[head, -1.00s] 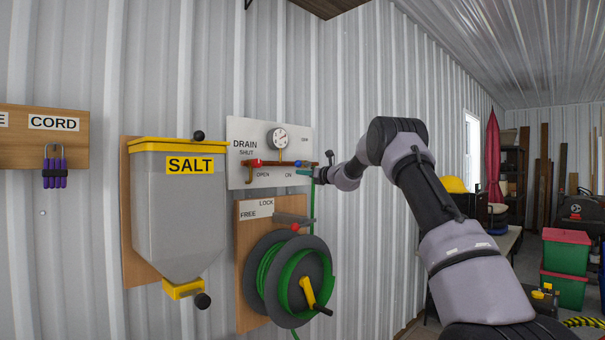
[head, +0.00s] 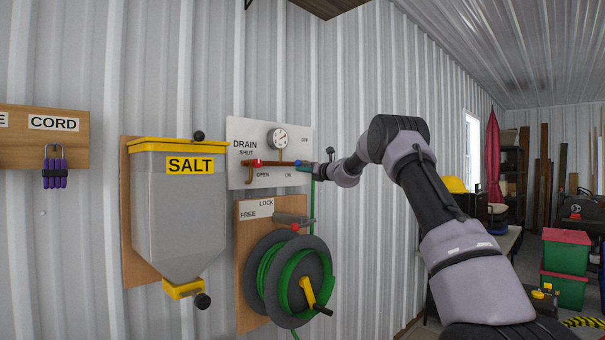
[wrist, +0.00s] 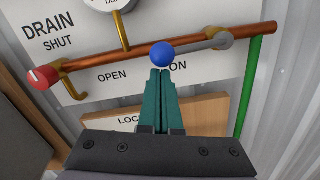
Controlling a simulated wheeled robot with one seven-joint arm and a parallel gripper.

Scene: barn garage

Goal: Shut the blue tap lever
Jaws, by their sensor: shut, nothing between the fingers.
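The blue tap lever is a grey bar (wrist: 203,45) with a blue ball (wrist: 162,54) at its left end. In the wrist view it runs from a pivot on the right, nearly along the copper pipe (wrist: 130,55), with the ball just above the word ON. My gripper (wrist: 161,73) has teal fingers pressed together and empty. Their tips are right under the ball; I cannot tell if they touch it. In the head view my gripper (head: 305,168) reaches the right part of the pipe board (head: 237,178) and largely hides the lever.
A red-knobbed drain lever (wrist: 42,77) sits left on the same pipe. A gauge (head: 277,138) is above the pipe. A hose reel (head: 272,265) hangs below, with a green hose (wrist: 252,85) at right. A salt bin (head: 175,215) is at left.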

